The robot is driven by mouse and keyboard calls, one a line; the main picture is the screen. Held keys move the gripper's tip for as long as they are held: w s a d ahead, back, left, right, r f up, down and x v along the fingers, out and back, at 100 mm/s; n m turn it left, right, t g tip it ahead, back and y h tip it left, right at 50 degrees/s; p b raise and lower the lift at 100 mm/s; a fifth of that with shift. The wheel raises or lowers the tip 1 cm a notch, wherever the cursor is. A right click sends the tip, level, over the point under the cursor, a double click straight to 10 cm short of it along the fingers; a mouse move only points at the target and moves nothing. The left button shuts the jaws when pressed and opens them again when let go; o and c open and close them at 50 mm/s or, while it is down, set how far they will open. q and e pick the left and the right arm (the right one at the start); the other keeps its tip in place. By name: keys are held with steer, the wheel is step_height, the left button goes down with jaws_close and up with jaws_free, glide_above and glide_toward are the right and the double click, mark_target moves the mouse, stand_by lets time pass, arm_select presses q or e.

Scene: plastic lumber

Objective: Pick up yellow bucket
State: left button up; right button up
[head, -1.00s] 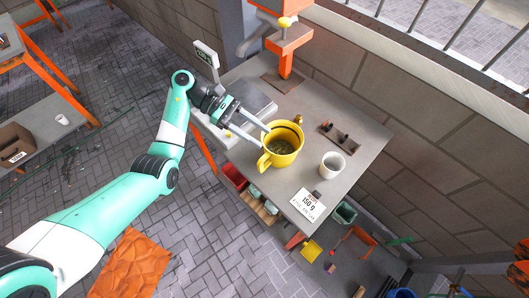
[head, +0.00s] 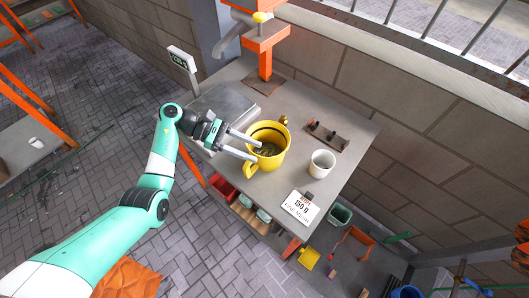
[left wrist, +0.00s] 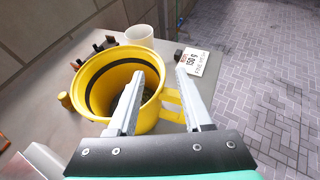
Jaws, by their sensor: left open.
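The yellow bucket (head: 276,163) stands upright on the grey workbench, its handle toward the near left. It has a dark band inside and some dark contents at the bottom. My left gripper (head: 257,150) is open, reaching in from the left at the bucket's rim. In the left wrist view the bucket (left wrist: 150,123) shows beyond and between the fingers of my left gripper (left wrist: 160,73). One finger overlaps the bucket's opening and the other is on the handle side, with the rim between them. I cannot tell whether either touches. My right gripper is not in view.
A white cup (head: 322,163) and a 150 g sign (head: 300,206) stand right of the bucket. A small tool rack (head: 327,135) lies behind. A flat metal scale (head: 222,103) is at left, an orange stand (head: 265,55) at the back. Small bins sit below the bench.

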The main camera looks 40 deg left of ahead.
arm_select(q)
steer(key=x, duration=0.4)
steer(key=shift+w+d+f, duration=0.1)
steer(key=shift+w+f, duration=0.1)
steer(key=shift+w, duration=0.05)
steer(key=shift+c, duration=0.2)
jaws_close()
stand_by(0.9)
